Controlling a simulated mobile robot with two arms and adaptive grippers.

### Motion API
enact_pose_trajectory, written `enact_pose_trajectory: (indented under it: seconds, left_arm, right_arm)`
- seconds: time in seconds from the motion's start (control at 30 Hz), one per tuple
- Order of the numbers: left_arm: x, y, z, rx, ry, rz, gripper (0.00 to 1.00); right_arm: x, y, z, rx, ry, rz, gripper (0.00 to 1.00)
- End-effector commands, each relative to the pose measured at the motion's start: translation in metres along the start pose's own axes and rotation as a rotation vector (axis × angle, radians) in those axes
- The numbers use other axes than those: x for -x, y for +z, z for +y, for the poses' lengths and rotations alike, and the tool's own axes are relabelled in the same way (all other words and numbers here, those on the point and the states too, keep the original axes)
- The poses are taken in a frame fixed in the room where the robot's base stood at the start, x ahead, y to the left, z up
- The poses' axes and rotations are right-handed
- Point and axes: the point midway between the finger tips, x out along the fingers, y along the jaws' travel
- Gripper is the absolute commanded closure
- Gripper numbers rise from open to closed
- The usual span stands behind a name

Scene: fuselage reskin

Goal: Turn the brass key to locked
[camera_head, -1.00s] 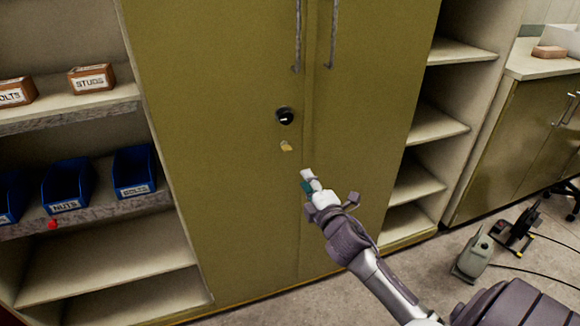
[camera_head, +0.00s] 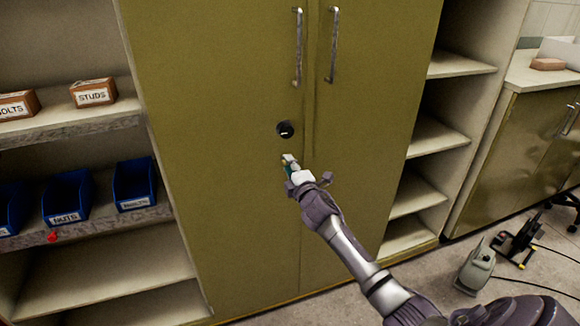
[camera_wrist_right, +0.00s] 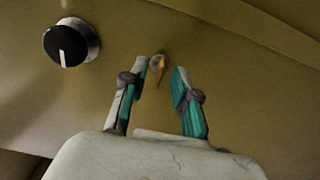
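The brass key (camera_wrist_right: 158,62) sticks out of the cabinet door and shows between my right gripper's fingertips in the right wrist view. My right gripper (camera_wrist_right: 160,78) is open there, one finger on each side of the key, with no visible contact. In the head view my right gripper (camera_head: 288,160) is in front of the key's place and hides most of the key. A black round dial (camera_head: 285,129) with a white mark is on the door above the key; it also shows in the right wrist view (camera_wrist_right: 70,44). My left gripper is out of view.
The olive cabinet (camera_head: 230,200) has two vertical handles (camera_head: 298,48) above the dial. Open shelves with blue bins (camera_head: 134,184) and labelled boxes (camera_head: 93,92) stand at left. Empty shelves (camera_head: 436,140) stand at right. Machines sit on the floor at lower right.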

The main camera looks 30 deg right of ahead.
Motion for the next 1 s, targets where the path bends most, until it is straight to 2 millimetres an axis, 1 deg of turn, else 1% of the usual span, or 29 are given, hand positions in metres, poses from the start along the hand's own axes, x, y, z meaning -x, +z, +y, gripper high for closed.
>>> enact_pose_trajectory:
  seconds: [0.2,0.23,0.4,0.77,1.0]
  left_arm:
    - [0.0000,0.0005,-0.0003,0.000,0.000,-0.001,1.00]
    - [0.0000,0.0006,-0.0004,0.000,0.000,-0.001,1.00]
    - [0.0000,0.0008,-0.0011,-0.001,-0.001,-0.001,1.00]
    - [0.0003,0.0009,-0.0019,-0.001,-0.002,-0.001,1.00]
    - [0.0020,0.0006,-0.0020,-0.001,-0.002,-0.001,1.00]
  right_arm:
    - [-0.0004,-0.0003,0.0001,0.000,0.000,0.000,0.71]
    - [-0.0004,-0.0003,0.0001,0.000,0.000,0.000,0.72]
    - [-0.0003,-0.0003,0.0001,-0.001,0.000,0.000,1.00]
    - [-0.0001,-0.0002,-0.0001,-0.011,0.000,0.000,1.00]
    - [-0.0001,-0.0004,-0.0001,-0.098,-0.001,0.000,1.00]
